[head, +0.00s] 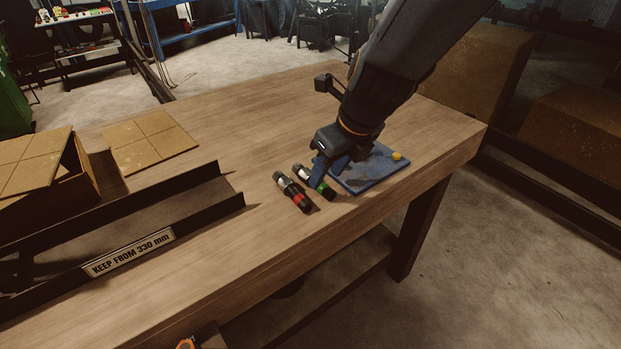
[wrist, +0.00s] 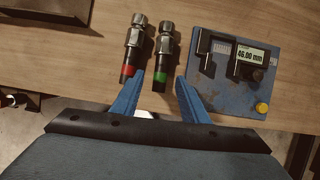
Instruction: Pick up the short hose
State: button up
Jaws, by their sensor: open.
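Two short black hose pieces with metal end fittings lie side by side on the bench. One has a red band (head: 292,192) and also shows in the wrist view (wrist: 130,62). The other has a green band (head: 327,190) and shows to its right in the wrist view (wrist: 163,60). I cannot tell surely which is shorter. My gripper (wrist: 159,78) is open and empty, with blue fingers. In the wrist view the green-banded hose's lower end lies between the fingertips, and the red-banded hose is by the left fingertip. In the head view my gripper (head: 327,172) partly hides the green-banded hose.
A blue gauge plate (wrist: 215,90) with a display reading 46.00 mm and a yellow button (head: 397,156) lies right of the hoses. A dark channel (head: 215,190) labelled "KEEP FROM 330 mm" and a cardboard box (head: 35,165) stand left. The bench (head: 250,115) behind the hoses is clear.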

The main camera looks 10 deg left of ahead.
aim_at(322, 184)
jog(key=x, duration=0.5)
jog(key=shift+w+r+b, duration=0.1)
jog(key=shift+w+b, duration=0.05)
jog(key=shift+b, duration=0.2)
jog(key=shift+c, duration=0.2)
grip_shut()
